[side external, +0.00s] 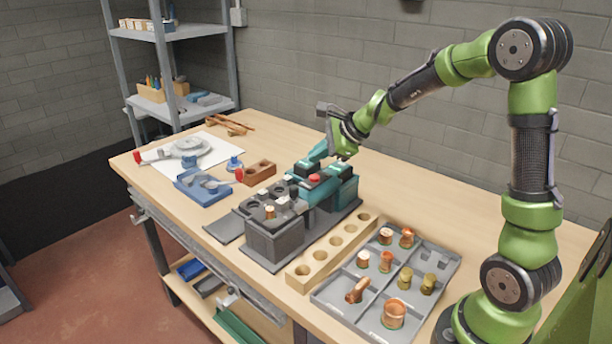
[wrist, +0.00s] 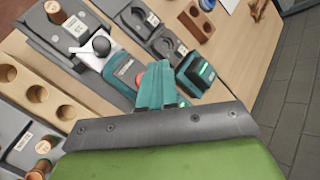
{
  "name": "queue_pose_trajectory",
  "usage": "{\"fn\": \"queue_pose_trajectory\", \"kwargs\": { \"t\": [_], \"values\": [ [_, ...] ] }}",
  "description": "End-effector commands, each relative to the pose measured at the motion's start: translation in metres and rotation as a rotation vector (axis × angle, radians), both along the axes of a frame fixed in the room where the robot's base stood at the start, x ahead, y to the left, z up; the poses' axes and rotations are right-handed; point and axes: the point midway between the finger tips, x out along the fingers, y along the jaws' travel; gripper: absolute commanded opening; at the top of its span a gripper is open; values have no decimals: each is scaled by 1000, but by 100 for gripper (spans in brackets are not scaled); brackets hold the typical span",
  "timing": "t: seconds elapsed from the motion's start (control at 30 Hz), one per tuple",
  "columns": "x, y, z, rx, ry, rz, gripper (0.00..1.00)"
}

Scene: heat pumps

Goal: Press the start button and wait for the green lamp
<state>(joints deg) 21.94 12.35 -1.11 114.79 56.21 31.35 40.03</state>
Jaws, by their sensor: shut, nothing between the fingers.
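The dark grey and teal machine (side external: 300,205) stands in the middle of the bench. A red button (side external: 314,178) is on its teal top; in the wrist view the red button (wrist: 140,80) is beside my fingers, partly covered by them. My gripper (side external: 317,155) is shut and empty, with its teal fingers low over the back of the teal housing. In the wrist view a green glow (wrist: 183,104) shows at the fingers' right side, and a lit green patch (wrist: 206,71) is on a dark teal box. The spot under the fingertips is hidden; I cannot tell whether they touch a button.
A wooden block with holes (side external: 333,250) and a grey tray of copper and brass parts (side external: 420,308) lie in front and right of the machine. A blue tray (side external: 203,190), a brown block (side external: 260,172) and a white sheet (side external: 215,148) are to the left.

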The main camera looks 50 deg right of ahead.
Motion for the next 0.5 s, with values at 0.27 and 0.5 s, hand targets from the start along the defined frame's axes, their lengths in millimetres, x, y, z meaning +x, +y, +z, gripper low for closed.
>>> {"fn": "queue_pose_trajectory", "kwargs": {
  "t": [0.27,0.5],
  "values": [
    [0,0,-23,2,0,0,0],
    [0,0,-26,0,0,0,0]
  ]
}}
